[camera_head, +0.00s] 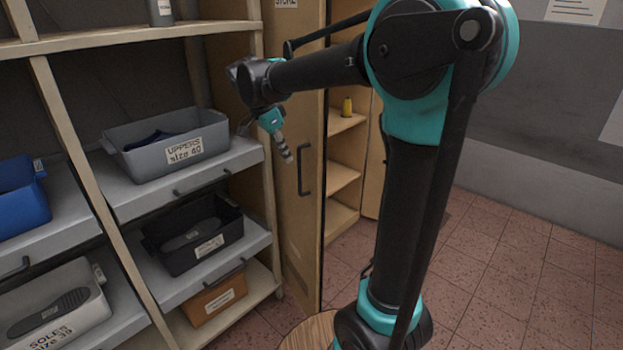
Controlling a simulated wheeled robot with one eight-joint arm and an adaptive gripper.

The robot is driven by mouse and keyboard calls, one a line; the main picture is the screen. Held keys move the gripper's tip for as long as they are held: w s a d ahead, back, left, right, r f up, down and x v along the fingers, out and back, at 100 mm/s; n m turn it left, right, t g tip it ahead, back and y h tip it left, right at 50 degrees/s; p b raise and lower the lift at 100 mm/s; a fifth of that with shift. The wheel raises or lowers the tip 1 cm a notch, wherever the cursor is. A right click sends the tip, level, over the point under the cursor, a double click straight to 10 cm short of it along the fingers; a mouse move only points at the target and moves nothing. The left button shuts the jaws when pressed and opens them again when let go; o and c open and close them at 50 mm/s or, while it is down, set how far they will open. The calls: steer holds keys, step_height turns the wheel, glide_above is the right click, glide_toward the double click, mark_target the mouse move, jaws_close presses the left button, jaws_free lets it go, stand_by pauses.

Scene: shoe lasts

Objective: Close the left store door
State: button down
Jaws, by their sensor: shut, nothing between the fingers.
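The left store door (304,235) is a tall wooden panel beside the shelving, with a dark vertical handle (303,170) and a label partly seen at the top. It stands open, and inside shelves of the store (342,176) show to its right. My gripper (288,157) points down in front of the door's left part, to the left of the handle and slightly above its middle. Its fingers are shut and empty. I cannot tell whether they touch the door. My arm hides part of the store.
Shelving (262,160) on the left holds a grey bin (128,160), a black bin (222,222), a brown box (200,313) and others. A yellow object (347,106) sits inside the store. A round wooden top (305,333) stands low in front. Tiled floor (520,270) is clear on the right.

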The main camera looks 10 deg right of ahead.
glide_above(315, 186)
steer(key=a, duration=0.2)
steer(key=shift+s+a+f, duration=0.1)
steer(key=shift+s+f, duration=0.1)
steer(key=shift+f, duration=2.05)
steer(key=shift+s+f, duration=0.2)
steer(key=shift+f, duration=2)
